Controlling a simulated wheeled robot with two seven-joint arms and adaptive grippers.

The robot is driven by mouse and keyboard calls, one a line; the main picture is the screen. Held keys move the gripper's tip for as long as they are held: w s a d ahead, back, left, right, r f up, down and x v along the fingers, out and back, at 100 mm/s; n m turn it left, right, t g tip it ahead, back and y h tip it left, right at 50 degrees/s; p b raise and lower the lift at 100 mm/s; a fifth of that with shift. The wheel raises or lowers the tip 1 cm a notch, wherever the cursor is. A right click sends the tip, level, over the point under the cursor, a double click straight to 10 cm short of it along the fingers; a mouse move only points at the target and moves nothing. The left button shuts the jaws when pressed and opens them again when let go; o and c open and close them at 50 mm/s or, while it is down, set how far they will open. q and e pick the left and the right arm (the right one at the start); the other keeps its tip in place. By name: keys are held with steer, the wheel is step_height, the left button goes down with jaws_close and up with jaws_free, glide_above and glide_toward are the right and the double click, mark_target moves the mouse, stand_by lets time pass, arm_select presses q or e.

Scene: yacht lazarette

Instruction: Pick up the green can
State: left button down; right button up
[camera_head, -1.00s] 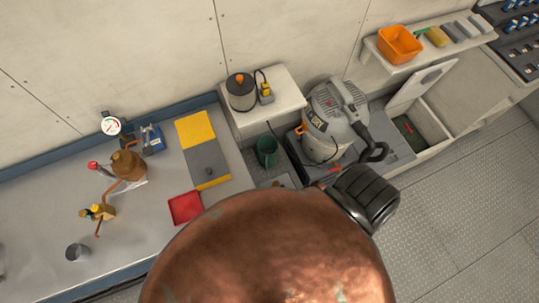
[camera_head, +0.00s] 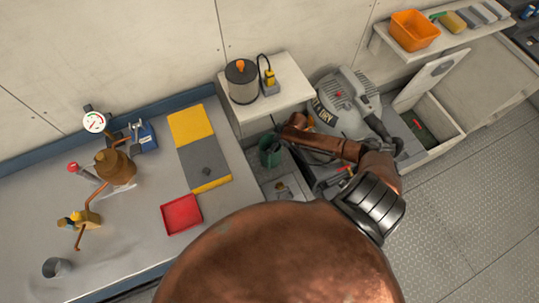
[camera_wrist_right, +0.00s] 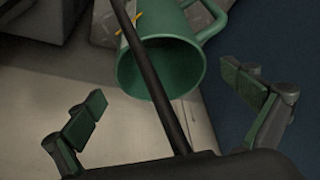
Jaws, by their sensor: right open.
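The green can (camera_head: 270,152) stands in the recess between the workbench and the grey machine. It has an open round mouth and a side handle, seen large in the right wrist view (camera_wrist_right: 180,50). My right gripper (camera_wrist_right: 168,102) is open, its two green-padded fingers spread to either side below the can's mouth, with nothing between the pads. A dark rod or cable crosses in front of the can. In the head view my right arm reaches left over the recess and its gripper (camera_head: 279,128) is just above the can, mostly hidden. My left gripper is not seen.
A grey machine (camera_head: 343,100) stands right of the recess. The workbench (camera_head: 120,235) at left carries a red tray (camera_head: 181,214) and a copper device (camera_head: 114,167). An orange bin (camera_head: 414,30) sits on a shelf.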

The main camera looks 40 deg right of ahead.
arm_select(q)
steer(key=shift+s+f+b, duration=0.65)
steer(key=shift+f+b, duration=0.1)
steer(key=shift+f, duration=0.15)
arm_select(e)
steer(key=x, duration=0.4)
steer(key=shift+s+f, duration=0.15)
steer(key=shift+f, duration=0.1)
steer(key=c, duration=2.1)
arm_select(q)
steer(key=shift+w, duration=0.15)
arm_select(e)
steer(key=shift+r, duration=0.1)
steer(key=shift+c, duration=0.3)
